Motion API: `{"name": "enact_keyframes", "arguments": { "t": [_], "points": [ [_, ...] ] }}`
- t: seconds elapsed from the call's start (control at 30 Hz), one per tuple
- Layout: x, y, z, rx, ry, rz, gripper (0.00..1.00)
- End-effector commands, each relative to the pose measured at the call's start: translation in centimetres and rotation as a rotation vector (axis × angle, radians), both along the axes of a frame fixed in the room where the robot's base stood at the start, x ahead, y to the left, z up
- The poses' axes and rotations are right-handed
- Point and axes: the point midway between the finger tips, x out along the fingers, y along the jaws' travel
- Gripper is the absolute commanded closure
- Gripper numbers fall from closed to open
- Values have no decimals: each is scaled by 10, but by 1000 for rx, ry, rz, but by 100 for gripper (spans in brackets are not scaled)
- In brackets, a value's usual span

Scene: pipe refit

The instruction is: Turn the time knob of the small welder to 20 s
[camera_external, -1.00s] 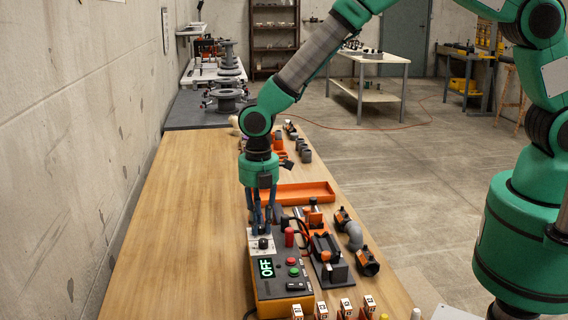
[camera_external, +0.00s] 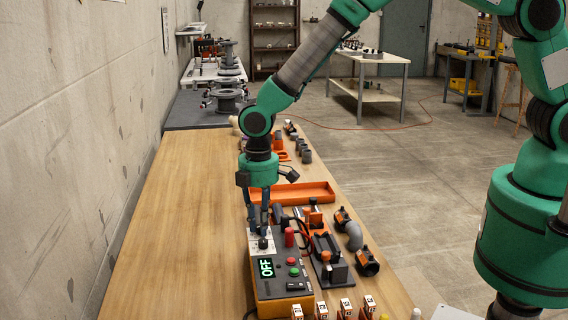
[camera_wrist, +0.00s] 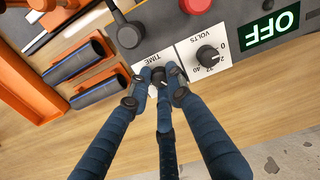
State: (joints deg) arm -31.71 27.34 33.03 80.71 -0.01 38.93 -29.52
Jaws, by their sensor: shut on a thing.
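The small welder (camera_external: 281,268) is a dark box with an orange base on the wooden bench, its display (camera_external: 266,267) reading OFF. In the wrist view its display (camera_wrist: 272,28) also reads OFF. My gripper (camera_wrist: 160,78) is shut on the time knob (camera_wrist: 158,76), beside the TIME label; the fingers hide most of the knob and its scale, so its setting cannot be read. The volts knob (camera_wrist: 207,56) stands free next to it, with a 0 to 40 scale. In the external view my gripper (camera_external: 258,232) points down onto the welder's far left corner.
A red button (camera_wrist: 194,5) and a dark cable plug (camera_wrist: 127,32) sit close to the fingers. An orange clamp fixture (camera_external: 325,250) and grey pipe fittings (camera_external: 354,236) stand right of the welder. An orange tray (camera_external: 303,193) lies behind. The bench's left side (camera_external: 185,220) is clear.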

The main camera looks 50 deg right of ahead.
Motion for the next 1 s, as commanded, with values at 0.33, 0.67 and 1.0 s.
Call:
{"name": "enact_keyframes", "arguments": {
  "t": [0.33, 0.67, 1.0],
  "points": [
    [0, 0, 1, 0, 0, -328, 100],
    [0, 0, 0, 0, 0, -641, 100],
    [0, 0, 0, 0, 0, -910, 100]
  ]
}}
